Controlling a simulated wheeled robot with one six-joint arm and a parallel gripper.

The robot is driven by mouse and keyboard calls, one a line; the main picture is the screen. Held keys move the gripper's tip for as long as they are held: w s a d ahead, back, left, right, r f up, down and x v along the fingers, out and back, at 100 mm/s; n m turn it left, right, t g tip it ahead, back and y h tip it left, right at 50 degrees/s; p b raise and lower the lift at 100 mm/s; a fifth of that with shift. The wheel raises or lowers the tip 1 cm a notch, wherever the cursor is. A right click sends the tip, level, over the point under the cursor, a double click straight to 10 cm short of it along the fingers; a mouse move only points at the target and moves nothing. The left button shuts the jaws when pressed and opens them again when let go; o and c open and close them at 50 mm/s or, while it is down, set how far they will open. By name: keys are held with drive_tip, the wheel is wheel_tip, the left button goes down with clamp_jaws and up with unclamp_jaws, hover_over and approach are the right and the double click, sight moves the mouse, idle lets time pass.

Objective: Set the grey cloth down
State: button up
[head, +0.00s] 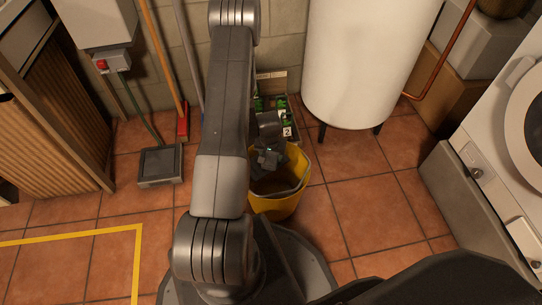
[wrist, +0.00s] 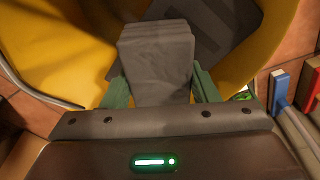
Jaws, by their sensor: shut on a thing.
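The grey cloth (wrist: 156,58) is a folded, blocky piece between the green fingers of my gripper (wrist: 160,88) in the wrist view. My gripper is shut on it. A yellow bucket (wrist: 38,45) lies behind the cloth in that view. In the head view the yellow bucket (head: 272,207) stands on the tiles, and my gripper (head: 268,152) points down over its mouth. The cloth is hard to tell from the gripper there. A darker grey patch (wrist: 218,28) shows inside the bucket; I cannot tell what it is.
A crate with green items (head: 285,105) stands behind the bucket, by the white tank (head: 360,60). A grey floor box (head: 160,164) and brooms (head: 165,60) are to the left. A white machine (head: 505,130) is at right. Yellow tape (head: 80,233) marks the open floor.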

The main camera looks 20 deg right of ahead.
sight(270, 158)
drive_tip(key=shift+f, duration=0.15)
drive_tip(key=o, duration=1)
drive_tip(key=r+p, duration=0.2)
drive_tip(key=r, duration=0.2)
drive_tip(key=s+r+p, duration=0.1)
drive_tip(key=r, duration=0.3)
drive_tip(key=a+r+p, duration=0.1)
drive_tip(key=r+p, duration=0.1)
drive_tip(key=r, duration=0.2)
drive_tip(key=shift+s+r+p, duration=0.1)
drive_tip(key=shift+s+p, duration=0.15)
drive_tip(key=shift+p, duration=0.1)
drive_tip(key=f+b, duration=0.2)
drive_tip(key=f, duration=0.2)
drive_tip(key=w+f+b, duration=0.1)
drive_tip(key=f+b, duration=0.1)
drive_tip(key=f, duration=0.2)
drive_tip(key=d+f+b, duration=0.1)
drive_tip(key=f+b, duration=0.1)
drive_tip(key=f, duration=0.2)
drive_tip(key=shift+w+f, duration=0.3)
drive_tip(key=shift+f, duration=0.1)
wheel_tip(270, 158, up, 3)
drive_tip(key=shift+f+p, duration=0.15)
drive_tip(key=shift+p, duration=0.8)
